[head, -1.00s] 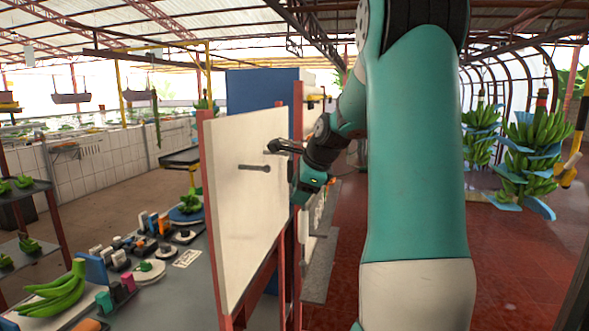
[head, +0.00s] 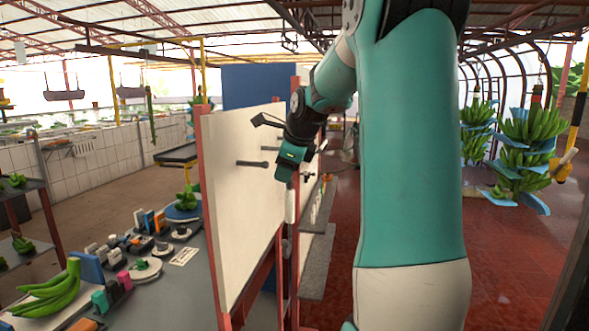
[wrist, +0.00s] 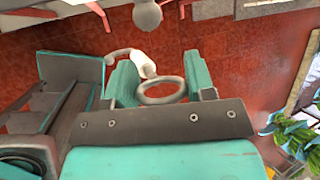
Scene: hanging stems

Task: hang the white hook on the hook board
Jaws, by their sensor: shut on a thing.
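The hook board (head: 240,205) is a pale upright panel with red posts, left of my arm in the head view. A dark peg (head: 252,163) sticks out of its face. My gripper (wrist: 160,82) is shut on the white hook (wrist: 140,60). The hook's grey ring (wrist: 160,91) shows between the teal fingers, and its curved end reaches up and left. In the head view my gripper (head: 290,172) is beside the board's right edge, apart from the peg. The hook's grasped part is hidden by the fingers.
A grey bench (head: 170,285) with several small items and green bananas (head: 52,294) stands at the lower left. Banana bunches (head: 525,160) hang at the right. A rounded grey knob (wrist: 147,13) shows in the wrist view.

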